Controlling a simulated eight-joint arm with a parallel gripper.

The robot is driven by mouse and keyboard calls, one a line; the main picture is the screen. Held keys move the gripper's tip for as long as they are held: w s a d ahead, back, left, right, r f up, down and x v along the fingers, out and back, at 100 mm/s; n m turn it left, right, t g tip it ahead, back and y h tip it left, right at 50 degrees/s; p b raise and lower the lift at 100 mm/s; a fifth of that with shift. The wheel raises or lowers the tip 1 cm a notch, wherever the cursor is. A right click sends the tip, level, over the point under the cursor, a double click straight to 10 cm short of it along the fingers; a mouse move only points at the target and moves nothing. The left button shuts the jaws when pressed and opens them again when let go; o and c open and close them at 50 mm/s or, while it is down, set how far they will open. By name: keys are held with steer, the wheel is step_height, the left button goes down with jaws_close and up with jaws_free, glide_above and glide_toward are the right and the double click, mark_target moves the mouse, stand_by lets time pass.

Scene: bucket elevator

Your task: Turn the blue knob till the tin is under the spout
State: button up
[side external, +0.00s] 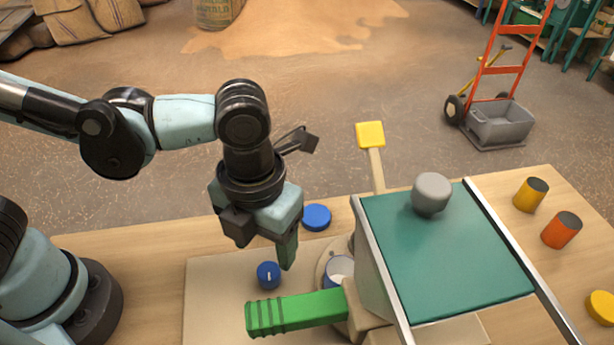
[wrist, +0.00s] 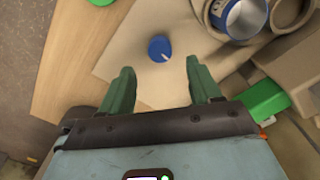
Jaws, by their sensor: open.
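The small blue knob (side external: 268,274) with a white pointer line stands on the beige board. In the wrist view the knob (wrist: 160,48) lies ahead of and between my fingertips, apart from both. My gripper (side external: 285,264) points down above the board, beside the knob; its green fingers (wrist: 161,80) are open and empty. The tin (side external: 339,268), pale with a blue side, stands in a round holder left of the teal-topped hopper. It also shows in the wrist view (wrist: 240,17), next to an empty round holder. I cannot clearly make out the spout.
A green ribbed handle (side external: 295,312) sticks out left near the knob. The teal hopper top (side external: 445,245) carries a grey ball (side external: 431,193). A yellow paddle (side external: 370,135) rises behind, and a blue disc (side external: 316,217) lies behind my gripper. Yellow and orange cans stand right.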

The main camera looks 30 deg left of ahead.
mark_target(269, 270)
steer(key=shift+f, duration=3.25)
steer(key=c, duration=1)
steer(key=shift+c, duration=0.2)
